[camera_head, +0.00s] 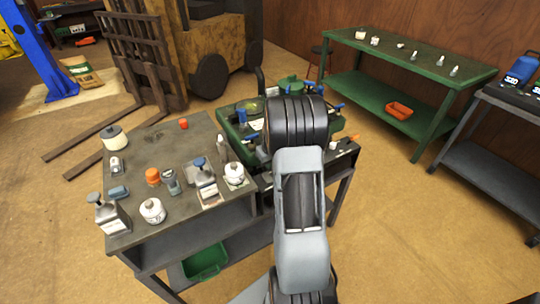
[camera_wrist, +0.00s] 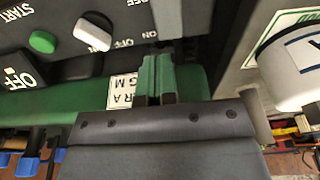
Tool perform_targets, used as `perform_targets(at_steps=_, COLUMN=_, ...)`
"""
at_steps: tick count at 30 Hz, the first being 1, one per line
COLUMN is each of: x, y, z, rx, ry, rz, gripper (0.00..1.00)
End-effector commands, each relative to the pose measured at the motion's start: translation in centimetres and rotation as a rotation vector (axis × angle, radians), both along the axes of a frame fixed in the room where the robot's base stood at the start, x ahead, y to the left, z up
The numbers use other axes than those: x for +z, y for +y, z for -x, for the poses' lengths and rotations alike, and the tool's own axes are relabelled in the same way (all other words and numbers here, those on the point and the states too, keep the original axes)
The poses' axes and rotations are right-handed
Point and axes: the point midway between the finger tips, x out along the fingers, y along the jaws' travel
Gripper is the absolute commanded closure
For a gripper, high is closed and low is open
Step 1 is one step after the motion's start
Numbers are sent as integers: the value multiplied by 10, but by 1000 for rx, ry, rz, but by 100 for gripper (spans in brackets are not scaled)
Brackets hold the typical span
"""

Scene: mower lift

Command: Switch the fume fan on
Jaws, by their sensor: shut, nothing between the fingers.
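In the wrist view, which looks upside down, a dark control panel (camera_wrist: 130,30) fills the top left. It carries a white switch lever (camera_wrist: 92,33), a green round button (camera_wrist: 42,41) by the word START, and several ON and OFF marks. I cannot read which control is the fume fan's. My gripper (camera_wrist: 155,75) is shut and empty, its fingers close by the panel's edge and right of the white lever, apart from it. A printed label (camera_wrist: 123,91) is partly hidden behind the fingers. In the head view my arm hides the gripper and most of the panel.
A grey bench (camera_head: 170,210) with several bottles and jars stands at left, close to the green-topped bench (camera_head: 232,142) under my arm. A white round container (camera_wrist: 290,75) is close at right in the wrist view.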

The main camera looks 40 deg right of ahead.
Motion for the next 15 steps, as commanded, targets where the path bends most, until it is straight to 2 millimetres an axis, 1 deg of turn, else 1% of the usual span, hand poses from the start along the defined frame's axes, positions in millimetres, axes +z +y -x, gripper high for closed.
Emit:
perform_targets(at_steps=1, x=-7, y=0, z=-2, rx=0, ry=2, rz=-1, gripper=100)
perform_targets(at_steps=3, x=-16, y=0, z=-3, rx=0, ry=2, rz=-1, gripper=100)
perform_targets(at_steps=6, x=-25, y=-1, z=-6, rx=0, ry=0, rz=0, gripper=100)
perform_targets(at_steps=10, x=-32, y=-1, z=-7, rx=-1, ry=0, rz=0, gripper=100)
perform_targets(at_steps=15, x=-35, y=-1, z=-8, rx=-1, ry=-2, rz=0, gripper=100)
